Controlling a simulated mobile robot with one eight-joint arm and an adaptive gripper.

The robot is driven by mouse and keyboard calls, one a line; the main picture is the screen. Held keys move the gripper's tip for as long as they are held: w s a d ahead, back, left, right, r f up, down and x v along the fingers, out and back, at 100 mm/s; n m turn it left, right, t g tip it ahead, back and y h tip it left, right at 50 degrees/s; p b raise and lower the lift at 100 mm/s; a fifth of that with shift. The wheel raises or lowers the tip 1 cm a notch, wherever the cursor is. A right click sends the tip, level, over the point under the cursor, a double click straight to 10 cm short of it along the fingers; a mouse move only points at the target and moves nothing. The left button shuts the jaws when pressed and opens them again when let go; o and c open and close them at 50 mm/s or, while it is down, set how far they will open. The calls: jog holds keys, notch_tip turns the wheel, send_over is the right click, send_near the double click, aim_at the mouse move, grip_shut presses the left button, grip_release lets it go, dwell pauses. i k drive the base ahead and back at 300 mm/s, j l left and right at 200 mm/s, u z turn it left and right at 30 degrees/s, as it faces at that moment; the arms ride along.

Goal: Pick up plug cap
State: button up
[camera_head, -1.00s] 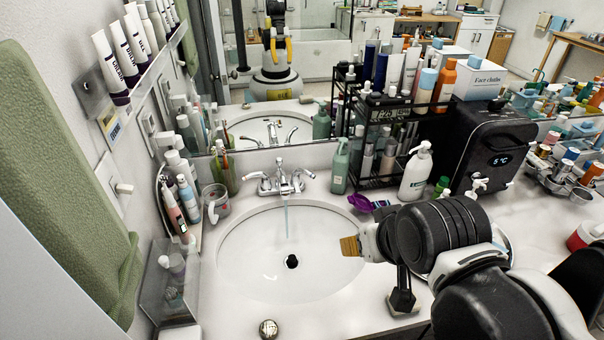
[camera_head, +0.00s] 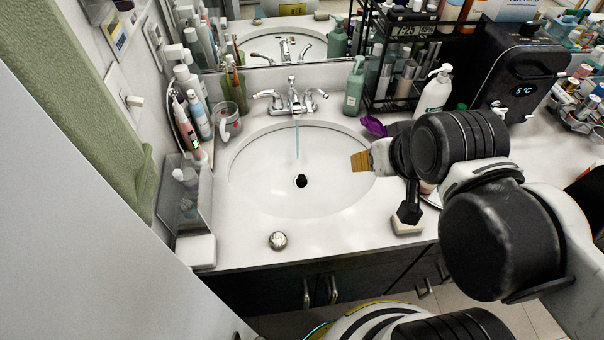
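A small round silver cap (camera_head: 277,240), which looks like the plug cap, lies on the white counter near its front edge, in front of the sink. The white oval sink (camera_head: 262,180) has a dark drain opening (camera_head: 301,181) at its bottom, with nothing covering it. My gripper (camera_head: 360,161) reaches in from the right, its tan fingertips over the right part of the basin. It is above and to the right of the cap, clearly apart from it. I see it side-on, so the gap between its fingers does not show. I see nothing held.
A chrome faucet (camera_head: 291,97) runs a thin stream into the sink. A clear holder (camera_head: 185,200) and a white box (camera_head: 196,250) stand left of the cap. A green pump bottle (camera_head: 355,87) and a black rack stand behind. The counter around the cap is clear.

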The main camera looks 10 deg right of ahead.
aim_at(277, 240)
jog(key=l+u, duration=0.25)
jog(key=u, duration=0.2)
jog(key=l+u, duration=0.25)
jog(key=u, duration=0.2)
jog(key=l+u, duration=0.25)
jog(key=u, duration=0.2)
jog(key=k+l+u, duration=0.1)
jog(key=u, duration=0.35)
jog(key=k+l, duration=0.05)
jog(key=l, duration=0.05)
